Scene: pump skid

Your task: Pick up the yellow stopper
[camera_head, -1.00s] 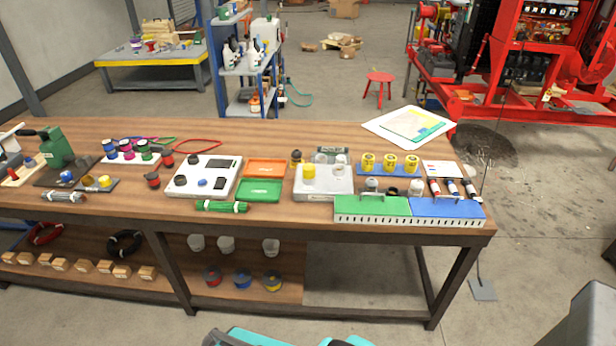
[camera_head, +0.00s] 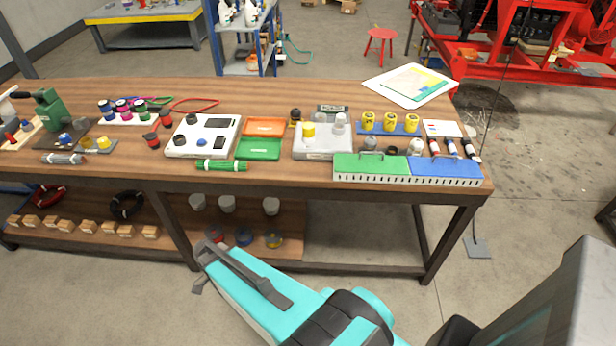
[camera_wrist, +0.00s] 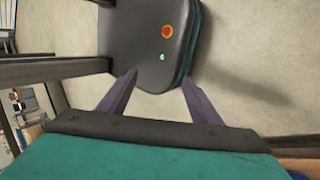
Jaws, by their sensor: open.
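A short yellow stopper (camera_head: 308,130) stands on the left part of a light grey block (camera_head: 322,151) at the middle of the workbench, in the head view. Clear or whitish pieces stand beside it on the same block. My gripper (camera_wrist: 158,88) shows in the wrist view with its two fingers spread and nothing between them. It is away from the stopper, which I cannot make out in the wrist view. In the head view my teal arm is in front of the bench, below the tabletop; the fingers are not clear there.
A green and blue slotted box (camera_head: 408,170) lies at the bench's front right edge. Yellow cups on a blue strip (camera_head: 390,131) stand right of the block. An orange tray (camera_head: 265,127) and a green tray (camera_head: 259,149) lie left of it. The bench's lower shelf holds cups and rings.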

